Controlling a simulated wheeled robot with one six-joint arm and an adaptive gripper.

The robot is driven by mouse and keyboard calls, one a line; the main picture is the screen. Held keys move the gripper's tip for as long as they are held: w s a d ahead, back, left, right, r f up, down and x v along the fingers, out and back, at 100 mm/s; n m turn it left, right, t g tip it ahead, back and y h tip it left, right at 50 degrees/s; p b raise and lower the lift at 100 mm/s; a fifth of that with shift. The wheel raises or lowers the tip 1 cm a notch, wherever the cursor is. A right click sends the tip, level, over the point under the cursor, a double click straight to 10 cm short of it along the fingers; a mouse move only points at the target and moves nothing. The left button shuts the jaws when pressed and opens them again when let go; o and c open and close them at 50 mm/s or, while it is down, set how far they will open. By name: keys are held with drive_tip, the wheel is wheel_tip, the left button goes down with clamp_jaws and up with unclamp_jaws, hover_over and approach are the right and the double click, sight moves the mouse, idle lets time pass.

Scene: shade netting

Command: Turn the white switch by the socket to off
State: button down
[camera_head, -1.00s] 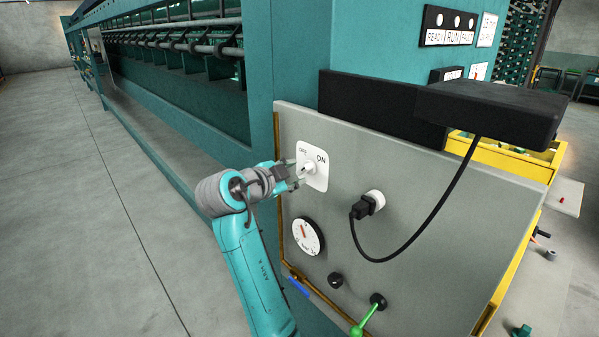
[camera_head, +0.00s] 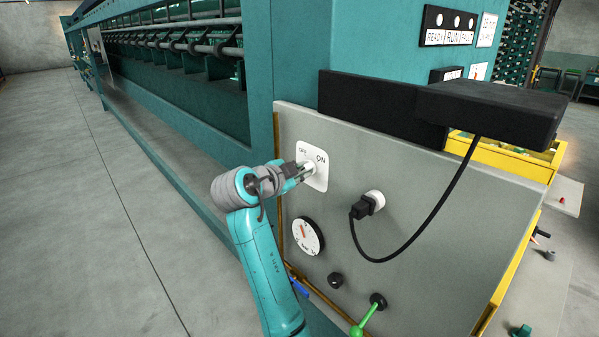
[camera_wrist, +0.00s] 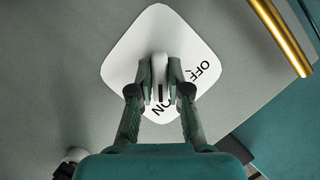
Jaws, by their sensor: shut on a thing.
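The white switch is a raised knob (camera_wrist: 159,70) on a white square plate (camera_head: 318,178) marked OFF and ON, fixed to a grey panel. In the wrist view the dark line on the knob points toward the ON mark. My gripper (camera_wrist: 160,80) is shut on the knob, one finger on each side. In the head view my gripper (camera_head: 305,170) reaches the plate from the left and hides most of the knob. The white socket (camera_head: 376,199) with a black plug in it is to the right of and below the plate.
A black cable (camera_head: 440,208) hangs from the plug to a dark box (camera_head: 495,110) above. A round dial (camera_head: 308,237), a black knob (camera_head: 335,280) and a green lever (camera_head: 368,318) are lower on the panel. Open floor is to the left.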

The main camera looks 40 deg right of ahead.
drive_tip(key=n+g, duration=0.1)
drive_tip(key=n, duration=0.1)
drive_tip(key=shift+n+g, duration=0.3)
drive_tip(key=shift+n, duration=0.1)
drive_tip(key=n+g, duration=0.2)
drive_tip(key=n, duration=0.1)
drive_tip(key=shift+w+y, duration=0.1)
drive_tip(key=shift+y, duration=0.2)
drive_tip(key=n+g, duration=0.2)
drive_tip(key=n, duration=0.1)
drive_tip(key=shift+g, duration=0.3)
drive_tip(key=shift+n+g+h, duration=0.5)
drive_tip(key=shift+n+g, duration=0.5)
drive_tip(key=shift+n, duration=0.7)
drive_tip(key=c, duration=1.1)
unclamp_jaws()
drive_tip(key=shift+a, duration=0.1)
